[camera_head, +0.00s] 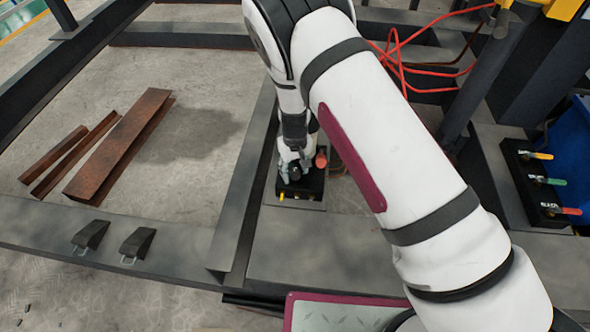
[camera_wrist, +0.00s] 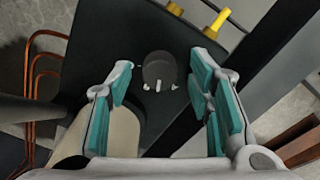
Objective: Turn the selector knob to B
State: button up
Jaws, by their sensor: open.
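The selector knob (camera_wrist: 160,68) is a dark round knob on a black box (camera_wrist: 135,30), seen in the wrist view. Small white marks show at its near edge and beside it; I cannot read any letters. My gripper (camera_wrist: 161,78) is open, with one teal-padded finger on each side of the knob and a visible gap to each in this view. Its height over the knob is hard to judge. In the head view my gripper (camera_head: 293,163) points down over the black box (camera_head: 300,187), and it partly hides the box's top.
A red round-ended part (camera_head: 321,159) stands close to the right of my gripper. Yellow fittings (camera_wrist: 217,24) stick out from the box's edge. Steel beams frame the area, with rusty channels (camera_head: 120,145) at left. Red cables (camera_head: 395,60) lie behind.

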aim_at(295, 172)
grip_shut()
jog(key=shift+m+p, duration=0.3)
jog(key=shift+m, duration=0.5)
grip_release()
jog(key=shift+r, duration=0.1)
notch_tip(295, 172, up, 12)
dwell(0.4)
